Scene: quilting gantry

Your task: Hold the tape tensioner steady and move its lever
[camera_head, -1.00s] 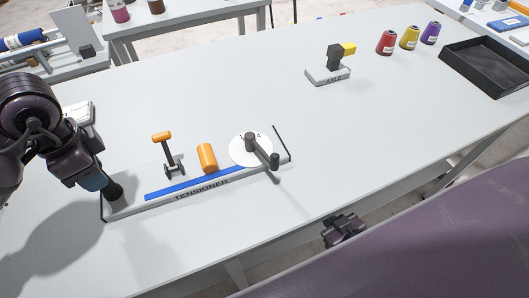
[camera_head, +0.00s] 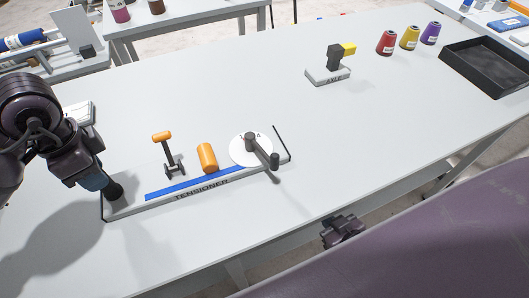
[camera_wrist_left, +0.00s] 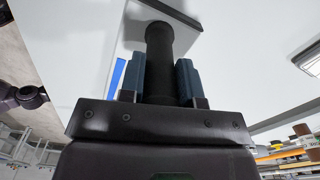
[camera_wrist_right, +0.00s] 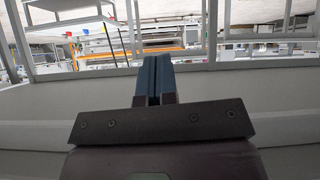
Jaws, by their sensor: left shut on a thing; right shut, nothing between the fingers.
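The tape tensioner (camera_head: 130,206) is a long grey base marked TENSIONER, lying on the white table. It carries a blue strip (camera_head: 190,184), an orange-topped post (camera_head: 162,137), an orange roller (camera_head: 207,158) and a white dial (camera_head: 240,153). A dark lever (camera_head: 262,151) crosses the dial and points to the lower right, with a knob at its end. My left gripper (camera_head: 108,190) is shut on the black upright handle (camera_wrist_left: 160,60) at the base's left end. My right gripper (camera_head: 343,230) is low beyond the table's front edge, away from the tensioner. Its fingers (camera_wrist_right: 154,78) are together and empty.
A block marked AXLE (camera_head: 328,75) with a yellow-tipped dark post stands farther back. Red, yellow and purple thread cones (camera_head: 409,38) and a black tray (camera_head: 483,88) are at the back right. The tabletop right of the tensioner is clear.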

